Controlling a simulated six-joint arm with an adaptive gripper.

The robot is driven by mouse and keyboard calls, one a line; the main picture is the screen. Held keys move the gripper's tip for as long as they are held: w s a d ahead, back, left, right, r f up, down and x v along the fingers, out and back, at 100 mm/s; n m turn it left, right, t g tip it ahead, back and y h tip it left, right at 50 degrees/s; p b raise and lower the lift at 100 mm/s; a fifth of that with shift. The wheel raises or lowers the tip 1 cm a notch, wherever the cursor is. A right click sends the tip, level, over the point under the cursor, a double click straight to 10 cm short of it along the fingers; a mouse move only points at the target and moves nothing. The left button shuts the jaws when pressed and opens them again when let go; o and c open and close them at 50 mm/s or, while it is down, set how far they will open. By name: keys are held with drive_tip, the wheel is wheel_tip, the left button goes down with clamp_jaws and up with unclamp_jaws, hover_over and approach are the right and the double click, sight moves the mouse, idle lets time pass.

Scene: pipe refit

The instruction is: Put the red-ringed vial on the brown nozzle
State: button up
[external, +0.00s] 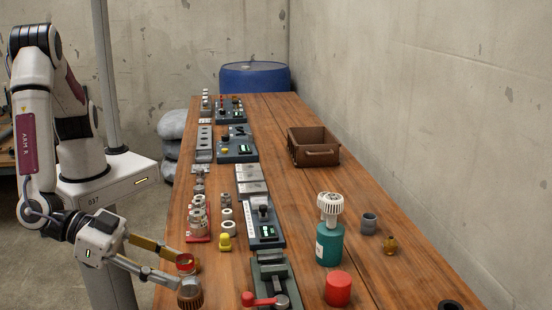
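The red-ringed vial (185,261) is at the near left of the table in the external view, between the fingers of my gripper (187,271). Its red ring shows at the top; the fingers hide much of its body. The fingers appear shut on it from both sides. The brown nozzle (190,298) is a ribbed brown piece directly below the vial and fingertips in the picture, near the table's left edge. The grey fingertip partly covers its top. I cannot tell whether the vial and the nozzle touch.
A wooden table (350,225) carries a row of control boxes (266,234) and metal fittings (199,222). A yellow piece (225,242) and a red-handled valve (262,299) stand near my gripper. A teal bottle (330,244), red cylinder (338,289) and brown bin (314,147) are farther right.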

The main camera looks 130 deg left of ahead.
drive_tip(key=v, duration=0.8)
drive_tip(key=shift+s, duration=0.15)
drive_tip(key=shift+r, duration=0.1)
drive_tip(key=w+d+r+m+t+h, duration=0.1)
drive_tip(key=w+r+m+h, duration=0.15)
drive_tip(key=r+h, duration=0.7)
drive_tip(key=s+a+r+m+g+h, duration=0.1)
drive_tip(key=s+a+r+m, duration=0.15)
drive_tip(key=s+r, duration=0.6)
drive_tip(key=s+a+g+y, duration=0.1)
drive_tip(key=s+a+g, duration=0.1)
drive_tip(key=s+a, duration=0.4)
drive_tip(key=s+a+f+m+g+y, duration=0.1)
drive_tip(key=s+a, duration=0.5)
drive_tip(key=s, duration=0.6)
drive_tip(key=s+a+g+y, duration=0.1)
drive_tip(key=s+a+g, duration=0.1)
drive_tip(key=s+a, duration=0.4)
drive_tip(key=s, duration=0.3)
drive_tip(key=shift+a+f+g, duration=0.15)
drive_tip(key=shift+f+g, duration=0.15)
drive_tip(key=shift+g, duration=0.1)
